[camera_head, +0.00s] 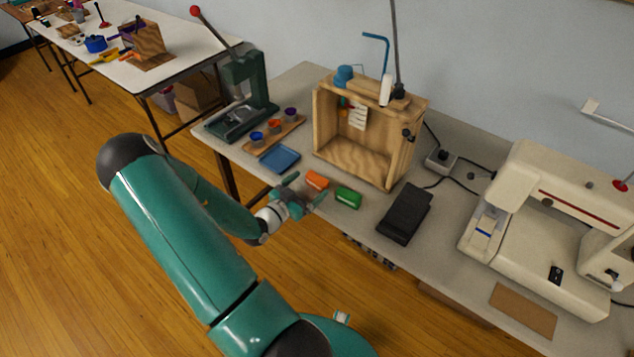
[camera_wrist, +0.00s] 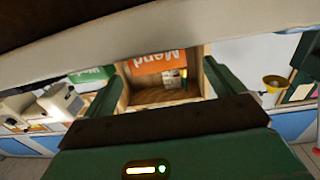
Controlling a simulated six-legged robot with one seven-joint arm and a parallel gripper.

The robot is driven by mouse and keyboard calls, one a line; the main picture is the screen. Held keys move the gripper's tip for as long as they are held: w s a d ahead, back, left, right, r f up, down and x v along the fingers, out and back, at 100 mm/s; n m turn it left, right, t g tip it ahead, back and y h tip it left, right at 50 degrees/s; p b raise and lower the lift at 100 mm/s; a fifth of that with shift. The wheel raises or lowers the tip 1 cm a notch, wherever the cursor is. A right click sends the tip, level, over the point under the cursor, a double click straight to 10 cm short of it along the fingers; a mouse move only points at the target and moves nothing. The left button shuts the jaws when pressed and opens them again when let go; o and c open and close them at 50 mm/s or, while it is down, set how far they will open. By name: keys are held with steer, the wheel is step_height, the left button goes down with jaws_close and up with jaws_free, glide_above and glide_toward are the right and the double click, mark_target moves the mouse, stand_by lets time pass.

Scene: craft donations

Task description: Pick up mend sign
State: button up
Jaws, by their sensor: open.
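The mend sign is a small orange block (camera_head: 317,180) standing near the front edge of the workbench, in front of a wooden box. In the wrist view, the mend sign (camera_wrist: 157,63) shows its orange face with white, upside-down "Mend" lettering. My gripper (camera_head: 306,190) is open and empty, just in front of the sign on the near side. In the wrist view its two green fingers stand to the left and right, with the sign between and beyond them. I see no contact with the sign.
A green sign block (camera_head: 348,197) stands close to the right of the mend sign. A blue tray (camera_head: 280,159) lies to the left. The open wooden box (camera_head: 357,157) is behind, and a black pedal (camera_head: 405,214) and sewing machine (camera_head: 545,230) are farther right.

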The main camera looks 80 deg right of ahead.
mark_target(314, 180)
steer(key=x, duration=0.4)
steer(key=shift+s+a, duration=0.1)
steer(key=c, duration=1.1)
steer(key=shift+o, duration=0.2)
steer(key=shift+r, duration=0.2)
